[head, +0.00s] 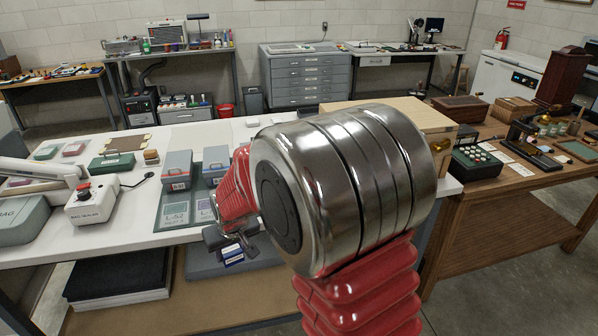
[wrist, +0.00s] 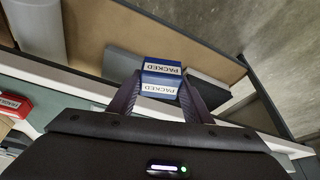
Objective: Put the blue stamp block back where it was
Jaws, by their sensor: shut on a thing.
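My gripper (wrist: 160,84) is shut on the blue stamp block (wrist: 162,68), whose white labels read PACKED in the wrist view. The block sits between the two dark fingers. In the head view my gripper (head: 229,241) and the blue block (head: 233,256) hang in front of the front edge of the white table (head: 130,214), with a lower shelf below. My own arm covers the table's right part in the head view. The place where the block stood before cannot be told from these frames.
Two grey-lidded boxes (head: 177,170) and cards lie on a dark green mat left of my arm. A bag sealer (head: 93,203), a green box (head: 111,163) and a small wooden-topped block (head: 151,156) stand farther left. The shelf below holds a black stack (head: 118,275).

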